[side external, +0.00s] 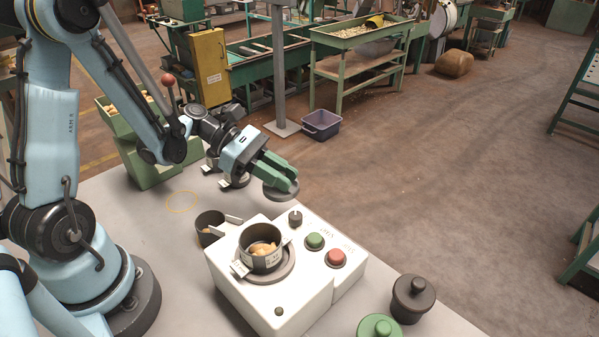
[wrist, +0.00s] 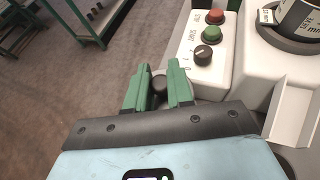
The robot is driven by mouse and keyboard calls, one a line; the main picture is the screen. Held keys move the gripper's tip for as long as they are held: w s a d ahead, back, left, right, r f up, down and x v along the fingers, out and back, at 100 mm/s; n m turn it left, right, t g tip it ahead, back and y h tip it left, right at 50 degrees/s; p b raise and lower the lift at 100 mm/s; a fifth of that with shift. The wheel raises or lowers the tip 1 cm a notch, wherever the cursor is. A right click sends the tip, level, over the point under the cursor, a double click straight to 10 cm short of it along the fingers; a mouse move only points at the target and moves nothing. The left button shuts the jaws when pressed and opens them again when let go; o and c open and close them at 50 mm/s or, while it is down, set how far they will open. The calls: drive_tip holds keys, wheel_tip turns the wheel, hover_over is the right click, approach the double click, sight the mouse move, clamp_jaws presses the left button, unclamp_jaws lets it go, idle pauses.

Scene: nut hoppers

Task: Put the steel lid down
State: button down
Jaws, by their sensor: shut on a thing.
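The steel lid (side external: 281,194) is a round grey disc hanging under the green fingers of my gripper (side external: 284,178) in the side view. It is held in the air behind the white machine, apart from the tabletop as far as I can tell. In the wrist view my gripper (wrist: 158,75) is shut on the lid's dark knob (wrist: 160,84). Most of the disc is hidden there by the fingers and the gripper body. A thin yellow ring (side external: 182,201) is marked on the bare table to the left.
The white machine (side external: 235,287) carries an open dark pot (side external: 262,262) of nuts, a black dial (side external: 295,217), a green button (side external: 315,241) and a red button (side external: 337,257). A dark cup (side external: 208,228) stands beside it. Lidded canisters (side external: 412,299) stand front right.

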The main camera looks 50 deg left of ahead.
drive_tip(key=c, duration=1)
unclamp_jaws()
drive_tip(key=shift+r, duration=0.15)
